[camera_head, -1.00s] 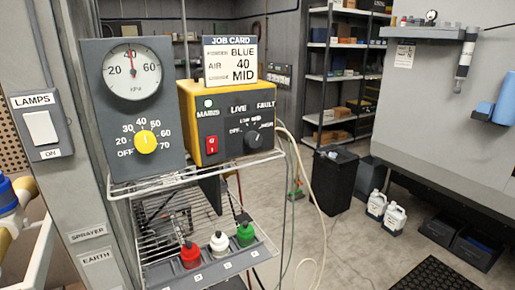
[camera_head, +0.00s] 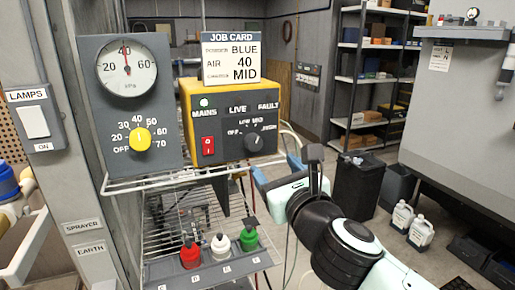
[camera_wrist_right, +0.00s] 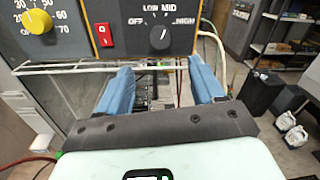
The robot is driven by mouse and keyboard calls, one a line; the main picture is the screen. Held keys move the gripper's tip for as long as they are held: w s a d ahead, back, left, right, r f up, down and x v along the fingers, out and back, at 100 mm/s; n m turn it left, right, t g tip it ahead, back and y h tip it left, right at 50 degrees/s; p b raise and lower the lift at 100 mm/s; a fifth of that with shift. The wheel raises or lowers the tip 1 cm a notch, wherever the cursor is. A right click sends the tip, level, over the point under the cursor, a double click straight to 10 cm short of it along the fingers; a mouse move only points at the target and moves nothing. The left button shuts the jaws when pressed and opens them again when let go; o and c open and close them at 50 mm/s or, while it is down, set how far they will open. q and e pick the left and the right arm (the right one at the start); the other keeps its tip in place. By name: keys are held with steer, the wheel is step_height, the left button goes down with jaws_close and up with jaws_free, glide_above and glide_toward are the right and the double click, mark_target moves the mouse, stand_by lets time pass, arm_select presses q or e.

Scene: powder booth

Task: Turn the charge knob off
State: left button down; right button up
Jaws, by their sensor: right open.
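The charge knob (camera_head: 254,143) is a black dial on the dark front of a yellow-topped control box (camera_head: 185,95). Its scale reads OFF, LOW, MID, HIGH. In the right wrist view the knob (camera_wrist_right: 160,38) has a pale pointer mark that points roughly up, near MID. My right gripper (camera_head: 288,163) is in front of the box, below and to the right of the knob, apart from it. In the wrist view its blue fingers (camera_wrist_right: 160,66) are wide apart and empty, below the knob. My left gripper is not in view.
A red mains switch (camera_head: 208,146) sits left of the knob. A gauge panel with a yellow knob (camera_head: 140,138) stands further left. A hose hangs behind my right gripper.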

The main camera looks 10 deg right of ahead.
mark_target(255, 144)
steer(key=w, duration=0.3)
steer(key=w+a+p, duration=0.1)
steer(key=w, duration=0.3)
steer(key=w+p, duration=0.1)
steer(key=w, duration=0.3)
steer(key=shift+w+a, duration=0.2)
steer(key=shift+a, duration=0.05)
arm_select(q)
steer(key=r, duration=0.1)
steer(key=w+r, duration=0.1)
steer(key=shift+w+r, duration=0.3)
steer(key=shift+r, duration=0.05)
arm_select(e)
steer(key=c, duration=1.1)
